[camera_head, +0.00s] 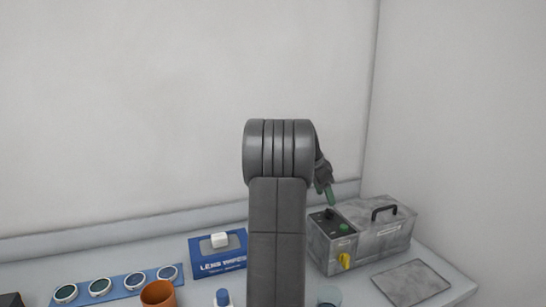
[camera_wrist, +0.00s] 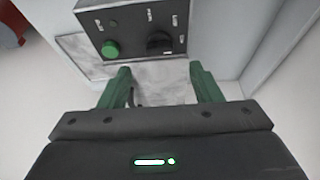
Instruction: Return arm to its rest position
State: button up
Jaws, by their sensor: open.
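My gripper shows in the head view (camera_head: 325,192), partly hidden behind my arm, just above the left part of a grey metal instrument box (camera_head: 380,236). In the wrist view my gripper (camera_wrist: 160,80) has its two green fingers spread apart with nothing between them. Beyond the fingertips is the box's control panel (camera_wrist: 135,25), with a lit-looking green button (camera_wrist: 110,48) on the left and a black knob (camera_wrist: 158,42) to its right. The fingertips appear apart from the button. A yellow knob (camera_head: 344,261) is on the box's front in the head view.
A blue lens wipes box (camera_head: 218,262), a blue rack of several round lenses (camera_head: 133,281), an orange cup (camera_head: 158,294) and a blue-capped bottle (camera_head: 223,298) stand left of my arm. A flat grey plate (camera_head: 412,281) lies at right. Walls close the back and right.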

aim_at(330, 210)
jog(key=x, duration=0.6)
jog(key=shift+d+f, duration=0.1)
